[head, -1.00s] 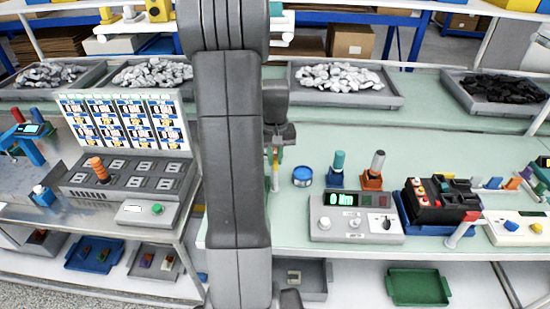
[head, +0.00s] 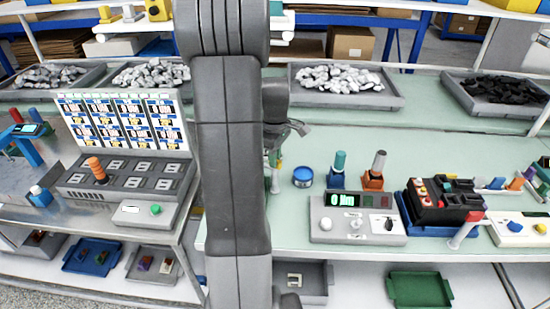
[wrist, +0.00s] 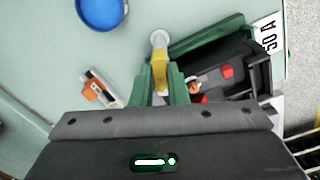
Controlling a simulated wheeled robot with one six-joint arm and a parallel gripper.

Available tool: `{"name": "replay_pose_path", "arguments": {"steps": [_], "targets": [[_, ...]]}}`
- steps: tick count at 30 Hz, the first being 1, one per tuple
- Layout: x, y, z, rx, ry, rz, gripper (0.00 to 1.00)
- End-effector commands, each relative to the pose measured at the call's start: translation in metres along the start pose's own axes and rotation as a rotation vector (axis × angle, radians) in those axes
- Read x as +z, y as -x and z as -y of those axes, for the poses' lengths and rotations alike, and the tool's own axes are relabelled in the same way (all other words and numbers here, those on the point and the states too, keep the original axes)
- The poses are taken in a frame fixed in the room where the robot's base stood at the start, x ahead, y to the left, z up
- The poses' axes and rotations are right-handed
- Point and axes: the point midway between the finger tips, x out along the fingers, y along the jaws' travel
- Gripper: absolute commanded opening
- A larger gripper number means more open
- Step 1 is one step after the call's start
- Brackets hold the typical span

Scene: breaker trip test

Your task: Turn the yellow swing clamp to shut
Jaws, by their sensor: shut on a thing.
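The yellow swing clamp (wrist: 160,72) shows in the wrist view as a short yellow arm reaching from a pale round post (wrist: 159,39) down between my fingers. My gripper (wrist: 160,84) has a green finger on each side of the yellow arm and is shut on it. The clamp's lower end is hidden by the fingers and gripper body. Beside it on the right is a black breaker (wrist: 232,75) with red parts, next to a green block (wrist: 207,38). In the head view my own arm covers most of this spot, so the clamp's angle cannot be told there.
A blue tin (head: 303,177) stands right of my arm and shows as a blue disc in the wrist view (wrist: 100,12). An orange-and-white part (wrist: 100,90) lies left of the clamp. A grey meter box (head: 357,219) sits at the table's front.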

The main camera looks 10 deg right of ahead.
Motion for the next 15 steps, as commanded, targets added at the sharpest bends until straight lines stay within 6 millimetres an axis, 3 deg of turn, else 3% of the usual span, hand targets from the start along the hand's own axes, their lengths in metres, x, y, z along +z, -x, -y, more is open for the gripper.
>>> {"name": "replay_pose_path", "arguments": {"steps": [15], "targets": [[-0.0005, 0.0011, -0.0009, 0.004, 0.351, -0.001, 0.0]]}}
